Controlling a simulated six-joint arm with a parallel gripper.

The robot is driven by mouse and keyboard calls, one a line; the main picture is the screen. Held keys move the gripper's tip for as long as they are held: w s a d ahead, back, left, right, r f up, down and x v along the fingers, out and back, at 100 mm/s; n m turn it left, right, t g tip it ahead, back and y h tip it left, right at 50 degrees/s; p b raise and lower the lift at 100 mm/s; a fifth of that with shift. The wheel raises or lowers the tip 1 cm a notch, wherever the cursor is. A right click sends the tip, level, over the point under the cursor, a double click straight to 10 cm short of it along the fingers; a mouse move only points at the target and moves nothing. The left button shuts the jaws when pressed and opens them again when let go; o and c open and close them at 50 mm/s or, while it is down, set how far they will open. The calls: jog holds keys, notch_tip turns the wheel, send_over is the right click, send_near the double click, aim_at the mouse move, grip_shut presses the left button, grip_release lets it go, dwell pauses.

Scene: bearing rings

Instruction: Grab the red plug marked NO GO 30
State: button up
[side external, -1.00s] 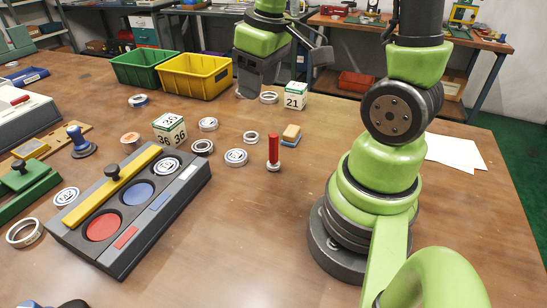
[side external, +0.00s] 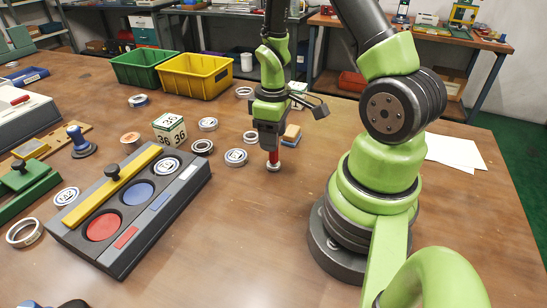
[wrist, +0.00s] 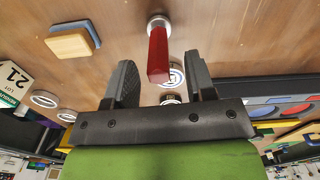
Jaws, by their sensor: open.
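The red plug (side external: 273,157) stands upright on the table, its red handle on a pale metal base. In the side external view my gripper (side external: 270,148) points down over it and hides the upper handle. In the wrist view the red plug (wrist: 158,52) lies between the two open fingers of my gripper (wrist: 160,70), with a gap on each side. No marking on the plug is legible.
Table in front is clear.

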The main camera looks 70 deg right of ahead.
aim_at(273, 163)
jog(key=shift+f, duration=1.65)
grip_shut()
